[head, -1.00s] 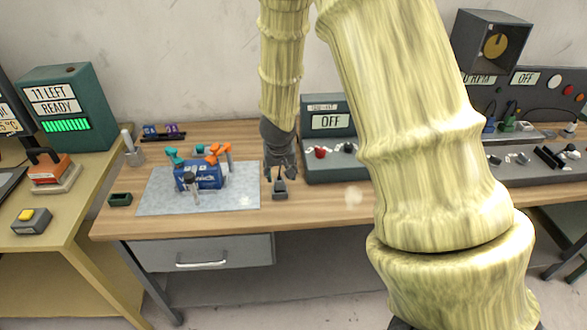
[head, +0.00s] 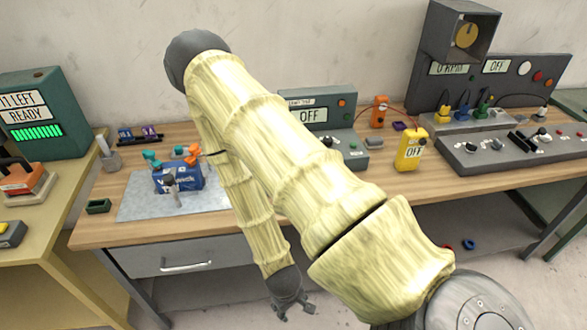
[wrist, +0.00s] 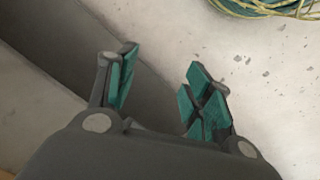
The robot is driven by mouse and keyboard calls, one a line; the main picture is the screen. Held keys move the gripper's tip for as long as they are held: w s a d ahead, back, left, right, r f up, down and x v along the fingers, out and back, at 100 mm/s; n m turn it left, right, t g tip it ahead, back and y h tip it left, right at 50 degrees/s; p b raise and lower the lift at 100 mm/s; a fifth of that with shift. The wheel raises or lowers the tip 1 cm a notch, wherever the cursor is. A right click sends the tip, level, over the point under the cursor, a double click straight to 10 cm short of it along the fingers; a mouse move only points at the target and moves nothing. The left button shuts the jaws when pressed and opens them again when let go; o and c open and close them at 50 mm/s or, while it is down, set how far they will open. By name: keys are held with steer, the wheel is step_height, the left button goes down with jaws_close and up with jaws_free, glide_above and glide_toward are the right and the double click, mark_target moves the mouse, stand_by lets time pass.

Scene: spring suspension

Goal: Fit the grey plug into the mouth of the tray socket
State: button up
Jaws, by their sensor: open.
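My gripper (head: 293,308) hangs low in front of the bench, at the bottom of the head view. In the wrist view my gripper (wrist: 158,88) is open, with green pads apart and nothing between them. A grey strip (head: 470,123) at the back right of the bench carries yellow, blue and green plugs, and a pale piece (head: 541,114) stands at its right end. I cannot tell whether these are the task's grey plug and tray socket. My arm hides part of the bench middle.
A blue vise (head: 180,178) sits on a pale mat (head: 140,207) at left. A yellow meter (head: 411,150) and an orange device (head: 378,112) stand right of my arm. Rings (head: 468,244) lie below the bench. A yellow coil (wrist: 270,6) lies on the floor.

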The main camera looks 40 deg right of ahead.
steer(key=s+a+f+y, duration=0.1)
steer(key=s+a+f, duration=0.1)
steer(key=s+a, duration=0.3)
steer(key=shift+s+f+g, duration=0.15)
steer(key=shift+s+g, duration=0.15)
steer(key=shift+s, duration=0.65)
steer(key=shift+d, duration=0.1)
